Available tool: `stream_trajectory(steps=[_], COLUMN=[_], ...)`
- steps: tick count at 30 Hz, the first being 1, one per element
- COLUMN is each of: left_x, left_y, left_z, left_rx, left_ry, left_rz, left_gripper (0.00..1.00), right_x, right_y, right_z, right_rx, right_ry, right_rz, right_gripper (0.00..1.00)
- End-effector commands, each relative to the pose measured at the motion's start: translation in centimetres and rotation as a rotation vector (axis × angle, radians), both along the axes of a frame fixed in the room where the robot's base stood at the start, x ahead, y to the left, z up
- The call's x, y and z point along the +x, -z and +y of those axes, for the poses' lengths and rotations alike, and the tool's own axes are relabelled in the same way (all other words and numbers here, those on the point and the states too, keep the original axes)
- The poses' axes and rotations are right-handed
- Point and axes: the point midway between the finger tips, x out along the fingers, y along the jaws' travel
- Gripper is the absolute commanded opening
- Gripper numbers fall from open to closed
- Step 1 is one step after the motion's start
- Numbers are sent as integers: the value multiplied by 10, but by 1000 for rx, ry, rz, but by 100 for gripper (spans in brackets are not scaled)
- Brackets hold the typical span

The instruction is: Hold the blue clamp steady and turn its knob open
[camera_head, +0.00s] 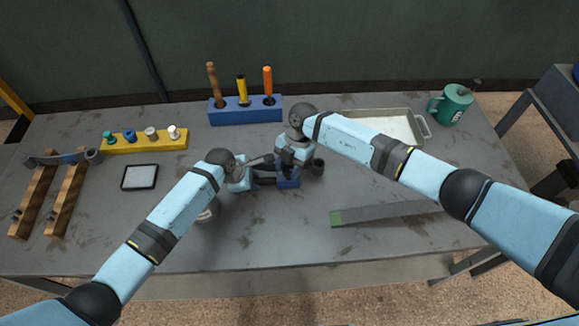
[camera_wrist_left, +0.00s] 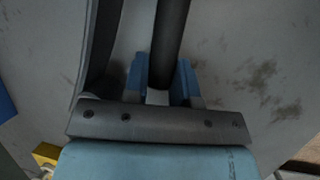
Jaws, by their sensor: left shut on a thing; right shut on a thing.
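The blue clamp (camera_head: 288,183) is on the middle of the grey workbench, mostly hidden by my two grippers. My left gripper (camera_head: 264,174) comes in from the left, low over the bench, and is shut on the clamp. My right gripper (camera_head: 293,164) is above the clamp, pointing down, and is shut on its knob. The knob itself is hidden by the right gripper.
A small dark cylinder (camera_head: 317,166) is just right of the clamp. A blue tool block (camera_head: 230,116) and a metal tray (camera_head: 421,128) stand behind. A grey bar with a green end (camera_head: 337,218) lies front right. A round object (camera_head: 207,212) is partly under my left arm.

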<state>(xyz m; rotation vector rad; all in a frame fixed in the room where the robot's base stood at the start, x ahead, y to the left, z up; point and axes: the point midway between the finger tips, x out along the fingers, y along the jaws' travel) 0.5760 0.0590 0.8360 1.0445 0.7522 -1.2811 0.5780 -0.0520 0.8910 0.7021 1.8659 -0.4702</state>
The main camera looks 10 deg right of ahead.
Motion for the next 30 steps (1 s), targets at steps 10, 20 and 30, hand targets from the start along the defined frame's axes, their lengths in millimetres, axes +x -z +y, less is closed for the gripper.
stream_trajectory(steps=[10, 20, 30], left_x=[0, 0, 0], left_y=[0, 0, 0], left_z=[0, 0, 0], left_rx=[0, 0, 1], left_ry=[0, 0, 0], left_rz=[0, 0, 1], left_gripper=[0, 0, 0], right_x=[1, 1, 1], right_y=[-1, -1, -1], right_z=[1, 1, 1], right_rx=[1, 2, 2], right_ry=[-150, -180, -179], right_rz=[-1, -1, -2], right_gripper=[16, 16, 60])
